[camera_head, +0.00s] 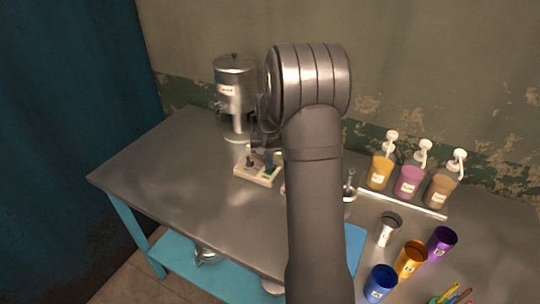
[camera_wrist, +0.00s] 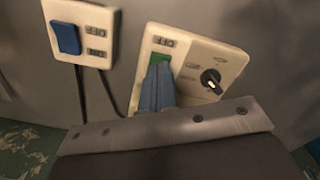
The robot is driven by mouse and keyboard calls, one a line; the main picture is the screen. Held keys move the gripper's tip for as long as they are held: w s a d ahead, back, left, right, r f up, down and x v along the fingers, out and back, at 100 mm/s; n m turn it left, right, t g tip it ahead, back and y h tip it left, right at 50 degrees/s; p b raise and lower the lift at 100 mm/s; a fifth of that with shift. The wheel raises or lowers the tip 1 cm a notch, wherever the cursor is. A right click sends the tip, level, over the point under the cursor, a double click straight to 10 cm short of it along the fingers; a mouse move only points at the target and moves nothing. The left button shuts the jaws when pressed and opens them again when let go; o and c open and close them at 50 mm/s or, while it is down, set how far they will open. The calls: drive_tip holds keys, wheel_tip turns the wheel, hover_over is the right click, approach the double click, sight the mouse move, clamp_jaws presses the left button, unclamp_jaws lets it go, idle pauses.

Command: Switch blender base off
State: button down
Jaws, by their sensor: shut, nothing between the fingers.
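A cream control box (camera_wrist: 222,57) fills the upper middle of the wrist view. It has a green switch (camera_wrist: 160,59) under a small label and a black round dial (camera_wrist: 211,81). I take it to be the blender base; a cream base (camera_head: 257,174) with a green spot shows on the table in the head view. My gripper (camera_wrist: 157,72) is shut and empty, its blue-grey fingertips over the lower part of the green switch. Whether they touch it I cannot tell. In the head view my arm partly hides this area.
A second cream box (camera_wrist: 91,21) with a blue switch is left of the control box in the wrist view. In the head view, a metal dispenser (camera_head: 235,92) stands behind, with pump bottles (camera_head: 409,182) and several cups (camera_head: 411,259) at right. The table's left part is clear.

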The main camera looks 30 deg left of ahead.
drive_tip(key=shift+f, duration=0.6)
idle(0.3)
drive_tip(key=shift+r, duration=3.5)
drive_tip(key=shift+f, duration=3.45)
drive_tip(key=shift+r, duration=0.1)
